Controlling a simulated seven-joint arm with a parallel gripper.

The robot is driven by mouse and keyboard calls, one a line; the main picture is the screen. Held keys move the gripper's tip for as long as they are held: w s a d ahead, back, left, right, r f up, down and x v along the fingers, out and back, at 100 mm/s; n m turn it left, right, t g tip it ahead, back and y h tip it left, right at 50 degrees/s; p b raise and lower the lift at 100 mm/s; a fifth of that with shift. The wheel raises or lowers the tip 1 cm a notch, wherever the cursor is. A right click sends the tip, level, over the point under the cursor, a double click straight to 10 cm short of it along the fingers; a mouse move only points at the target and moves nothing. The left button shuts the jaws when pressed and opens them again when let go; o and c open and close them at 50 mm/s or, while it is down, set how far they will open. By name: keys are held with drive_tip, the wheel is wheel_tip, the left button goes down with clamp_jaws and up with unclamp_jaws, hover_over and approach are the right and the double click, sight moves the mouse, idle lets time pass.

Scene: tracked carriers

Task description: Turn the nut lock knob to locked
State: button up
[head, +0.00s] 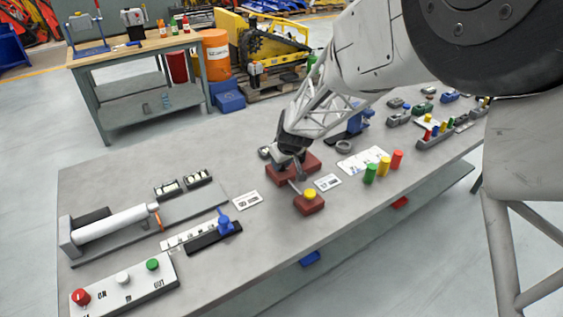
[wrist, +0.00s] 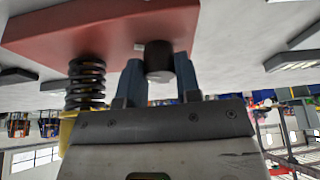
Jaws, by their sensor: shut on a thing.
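A brick-red block (head: 283,177) stands on the grey bench under my gripper (head: 290,160). In the wrist view the red block (wrist: 100,30) fills the upper left. A short black cylindrical knob (wrist: 158,55) sits on its face. The two blue-grey fingers of my gripper (wrist: 158,75) are closed around this knob, one on each side. A black coil spring (wrist: 86,85) stands on the same block to the left, with a yellow part (wrist: 66,130) at its end. In the head view my gripper hides the knob, and I cannot read its lock position.
White label cards (head: 328,182) lie close by. Green, yellow and red cylinders (head: 383,166) stand to the right. A blue-handled slider (head: 224,224) and a button panel (head: 124,284) are at left.

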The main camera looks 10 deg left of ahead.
drive_tip(key=shift+n, duration=0.6)
drive_tip(key=shift+n+g, duration=0.3)
drive_tip(key=o, duration=0.9)
drive_tip(key=shift+r, duration=0.1)
drive_tip(key=shift+v, duration=3.8)
drive_tip(key=shift+d, duration=0.15)
